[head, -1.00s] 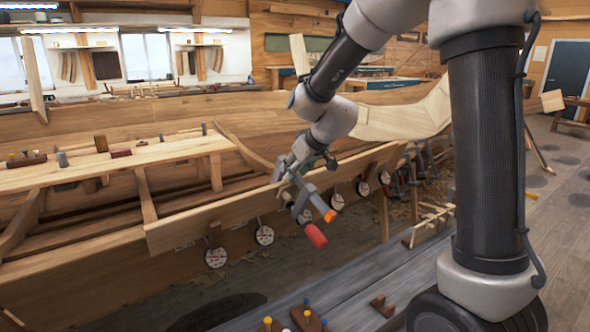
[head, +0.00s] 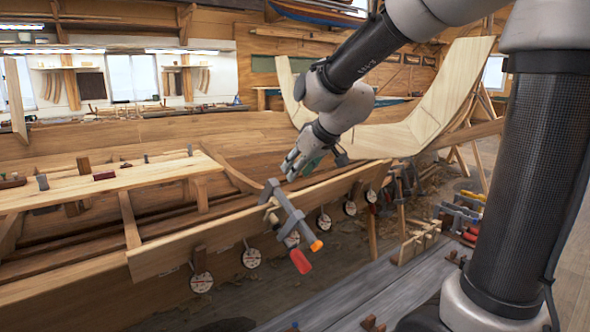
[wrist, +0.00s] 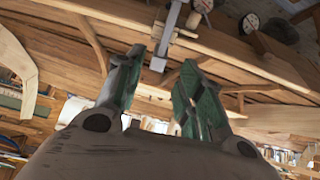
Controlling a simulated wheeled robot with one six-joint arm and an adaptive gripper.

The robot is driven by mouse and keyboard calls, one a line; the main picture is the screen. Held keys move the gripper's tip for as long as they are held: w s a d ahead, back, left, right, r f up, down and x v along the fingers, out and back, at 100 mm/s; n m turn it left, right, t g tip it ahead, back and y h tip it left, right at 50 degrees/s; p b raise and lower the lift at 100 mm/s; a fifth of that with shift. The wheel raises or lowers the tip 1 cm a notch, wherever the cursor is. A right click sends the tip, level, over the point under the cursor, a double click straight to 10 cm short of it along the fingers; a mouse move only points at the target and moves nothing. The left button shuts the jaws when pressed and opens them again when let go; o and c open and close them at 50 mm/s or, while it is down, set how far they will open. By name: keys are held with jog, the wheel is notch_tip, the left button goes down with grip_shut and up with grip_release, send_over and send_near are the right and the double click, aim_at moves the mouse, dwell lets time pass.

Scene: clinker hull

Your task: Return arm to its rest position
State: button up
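A grey bar clamp (head: 287,219) with an orange tip and a red handle sits across the upper edge of the hull's plank (head: 220,222). Its handle hangs on the outer side, tilted down to the right. My gripper (head: 292,164) is just above and behind the clamp in the head view, apart from it. In the wrist view my gripper (wrist: 162,60) has its two green-padded fingers spread with nothing between them. The clamp's grey bar (wrist: 171,32) shows beyond the fingertips. My arm is still bent out over the hull.
A wooden bench plank (head: 110,182) with small tools lies across the hull at left. A large pale curved wooden frame (head: 420,128) stands behind my arm. Several round dial-like discs (head: 251,258) hang below the plank. Clamps (head: 460,215) lie at right. Air above the hull is open.

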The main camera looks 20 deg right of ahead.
jog(key=s+d+f+m+g, duration=0.2)
jog(key=s+f+g, duration=0.15)
jog(key=s, duration=0.35)
jog(key=s+d+r+m+h, duration=0.1)
jog(key=s+d, duration=0.4)
jog(key=s, duration=0.5)
jog(key=s+d+m+h, duration=0.1)
jog(key=s+d, duration=0.4)
jog(key=s, duration=0.6)
jog(key=shift+d+r+m+h, duration=0.25)
jog(key=shift+r+m+h, duration=0.1)
jog(key=shift+m+h, duration=0.05)
